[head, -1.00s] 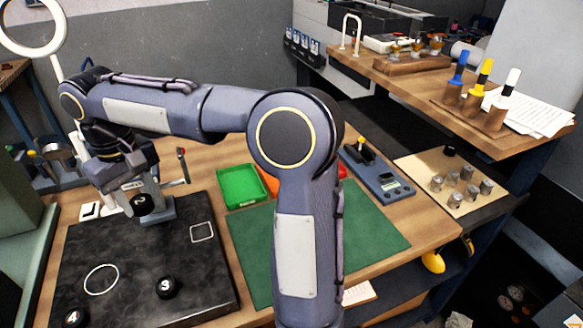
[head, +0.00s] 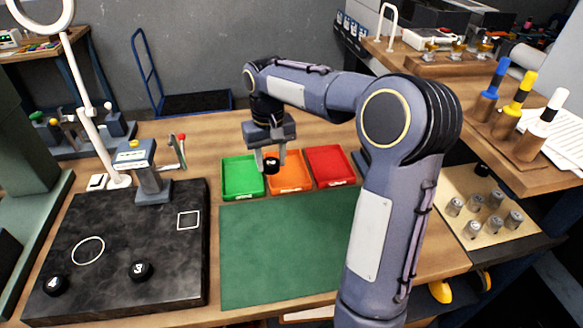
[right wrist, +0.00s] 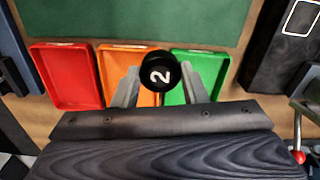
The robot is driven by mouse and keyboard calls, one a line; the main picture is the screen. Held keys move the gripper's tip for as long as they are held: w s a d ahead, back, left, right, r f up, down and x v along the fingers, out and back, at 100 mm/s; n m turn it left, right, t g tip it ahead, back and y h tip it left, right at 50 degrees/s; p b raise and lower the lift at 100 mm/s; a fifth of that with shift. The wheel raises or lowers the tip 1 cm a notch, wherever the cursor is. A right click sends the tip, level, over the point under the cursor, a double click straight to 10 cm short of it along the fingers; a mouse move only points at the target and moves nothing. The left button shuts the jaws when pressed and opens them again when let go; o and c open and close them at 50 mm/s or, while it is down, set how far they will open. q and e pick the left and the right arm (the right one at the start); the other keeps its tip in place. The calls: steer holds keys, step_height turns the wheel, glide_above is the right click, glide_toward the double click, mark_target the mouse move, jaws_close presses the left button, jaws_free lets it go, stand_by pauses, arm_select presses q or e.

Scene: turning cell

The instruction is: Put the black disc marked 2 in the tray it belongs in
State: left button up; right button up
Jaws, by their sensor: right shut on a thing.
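The black disc marked 2 (head: 271,166) is held between the fingers of my right gripper (head: 270,160). The disc also shows in the right wrist view (right wrist: 160,74), its white 2 facing the camera, between the two fingertips. In the head view the gripper hangs over the border of the green tray (head: 240,191) and the orange tray (head: 303,187). The red tray (head: 334,178) stands at the right of the orange one. The insides of the trays that show look empty. My left gripper is not in view.
The black stone plate (head: 120,270) at the left carries discs marked 3 (head: 140,271) and 4 (head: 54,284) and a gauge stand (head: 150,180). A green mat (head: 285,250) lies clear in front of the trays. A white lamp post (head: 90,100) rises at the left.

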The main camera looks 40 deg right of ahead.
steer(key=p, duration=0.2)
glide_above(288, 179)
steer(key=f, duration=0.7)
steer(key=shift+s+a, duration=0.15)
steer(key=shift+s, duration=0.05)
step_height(288, 179, down, 3)
steer(key=shift+w+f, duration=0.1)
steer(key=shift+f, duration=0.15)
steer(key=shift+f, duration=0.25)
steer(key=o, duration=1.2)
steer(key=shift+r, duration=0.1)
